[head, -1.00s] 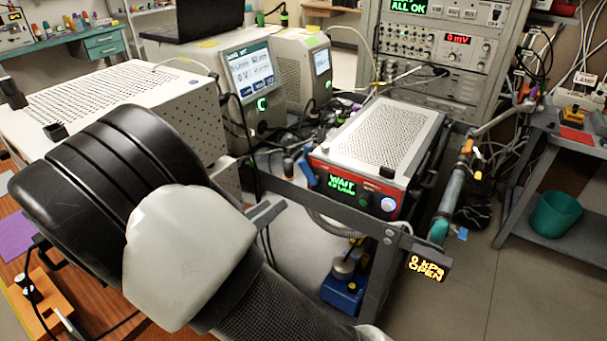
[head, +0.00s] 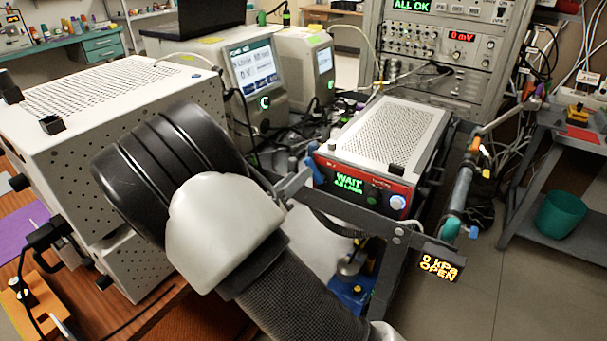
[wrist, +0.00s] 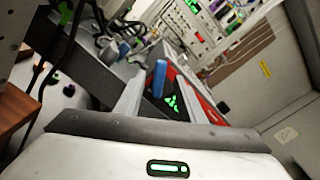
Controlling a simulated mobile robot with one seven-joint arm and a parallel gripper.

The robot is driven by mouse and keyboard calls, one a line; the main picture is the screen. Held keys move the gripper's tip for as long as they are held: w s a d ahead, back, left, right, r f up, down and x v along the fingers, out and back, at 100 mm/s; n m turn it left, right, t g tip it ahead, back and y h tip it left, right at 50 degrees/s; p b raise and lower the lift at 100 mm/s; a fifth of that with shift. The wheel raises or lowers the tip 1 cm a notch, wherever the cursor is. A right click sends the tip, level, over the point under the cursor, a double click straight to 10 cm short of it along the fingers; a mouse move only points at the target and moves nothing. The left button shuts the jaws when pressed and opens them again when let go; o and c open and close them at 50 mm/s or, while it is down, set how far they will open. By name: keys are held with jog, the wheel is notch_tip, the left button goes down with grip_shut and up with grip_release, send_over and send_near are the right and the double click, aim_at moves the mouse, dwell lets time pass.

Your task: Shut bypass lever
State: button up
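A blue lever handle (head: 314,166), which looks like the bypass lever, stands at the left front corner of the red-fronted box (head: 345,188). In the wrist view the blue handle (wrist: 160,78) appears between my two fingers and beyond them, upright in the picture. My gripper (head: 290,183) is just left of the handle in the head view, partly hidden by my wrist. In the wrist view my gripper (wrist: 160,97) has its fingers apart, with no visible grip on the handle. Contact cannot be told. A small display (head: 438,266) reads 0 kPa OPEN.
The box's screen reads WAIT. A grey frame rail (head: 385,230) runs below the box. A perforated white cabinet (head: 100,130) stands left, close to my arm. A pipe (head: 460,190) with fittings runs along the right. Open floor (head: 500,290) lies at front right.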

aim_at(314, 171)
jog(key=shift+x, duration=2)
grip_shut()
jog(key=shift+d+m, duration=0.1)
jog(key=shift+m, duration=0.2)
jog(key=shift+s+d+r+m, duration=0.15)
jog(key=shift+d+m, duration=0.05)
jog(key=shift+m, duration=0.4)
jog(key=shift+s+d+r+m, duration=0.15)
jog(key=shift+m, duration=0.45)
jog(key=shift+s+d+r+m+b, duration=0.15)
jog(key=shift+d+m+b, duration=0.1)
jog(key=shift+m, duration=0.5)
jog(key=shift+s+d+f+m+b, duration=0.1)
jog(key=shift+s+d+m+b, duration=0.15)
jog(key=shift+m, duration=0.45)
jog(key=shift+s+d+r+m+b, duration=0.1)
jog(key=shift+d+m+b, duration=0.15)
jog(key=shift+m, duration=0.5)
